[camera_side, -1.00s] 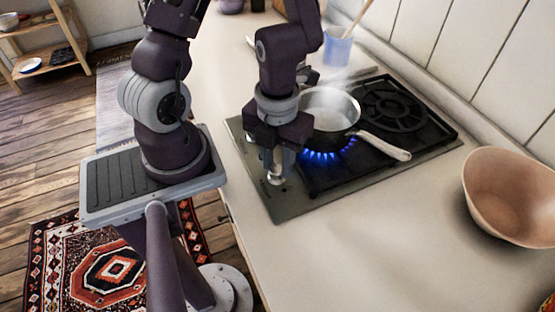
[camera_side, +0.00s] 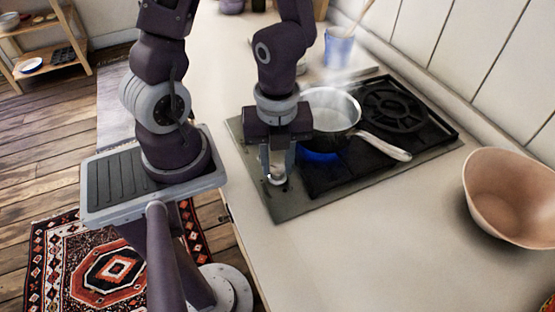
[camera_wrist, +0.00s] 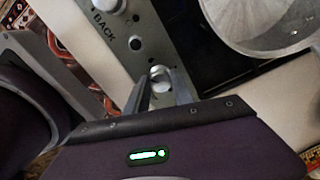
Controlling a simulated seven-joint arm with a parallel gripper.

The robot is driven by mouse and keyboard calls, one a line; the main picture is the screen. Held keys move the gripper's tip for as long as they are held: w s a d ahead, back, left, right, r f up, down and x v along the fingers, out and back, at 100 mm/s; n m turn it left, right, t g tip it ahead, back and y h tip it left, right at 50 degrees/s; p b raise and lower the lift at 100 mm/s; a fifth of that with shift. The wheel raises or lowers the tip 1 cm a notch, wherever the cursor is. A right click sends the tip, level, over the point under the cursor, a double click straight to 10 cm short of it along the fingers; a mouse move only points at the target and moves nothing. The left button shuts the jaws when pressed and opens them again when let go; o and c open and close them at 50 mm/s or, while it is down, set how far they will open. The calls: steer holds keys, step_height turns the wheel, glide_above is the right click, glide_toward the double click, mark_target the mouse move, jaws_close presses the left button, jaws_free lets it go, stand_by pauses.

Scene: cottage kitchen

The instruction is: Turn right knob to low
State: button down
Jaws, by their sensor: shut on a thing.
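The right knob (camera_wrist: 158,72) is a small pale metal knob on the hob's steel control strip (camera_side: 292,207). My gripper (camera_wrist: 159,80) is shut on it, with one finger on each side in the wrist view. In the side view my gripper (camera_side: 276,172) points down over the strip, and the knob (camera_side: 277,181) shows just below the fingers. A steel saucepan (camera_side: 328,112) of steaming liquid sits on the near burner. A low blue glow (camera_side: 318,155) shows beneath it. The knob's pointer and setting marks cannot be made out.
A second knob (camera_wrist: 136,43) sits close by on the strip, near the printed word BACK. The pan's handle (camera_side: 386,147) sticks out toward the lower right. The far burner (camera_side: 393,104) is empty. A terracotta bowl (camera_side: 510,195) stands on the counter at right.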

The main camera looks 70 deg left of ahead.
mark_target(276, 167)
steer(key=n, duration=0.3)
steer(key=shift+n, duration=0.3)
steer(key=shift+s+n, duration=0.1)
steer(key=shift+n, duration=1.7)
steer(key=c, duration=1.1)
jaws_free()
steer(key=shift+r, duration=0.1)
steer(key=shift+r, duration=3.45)
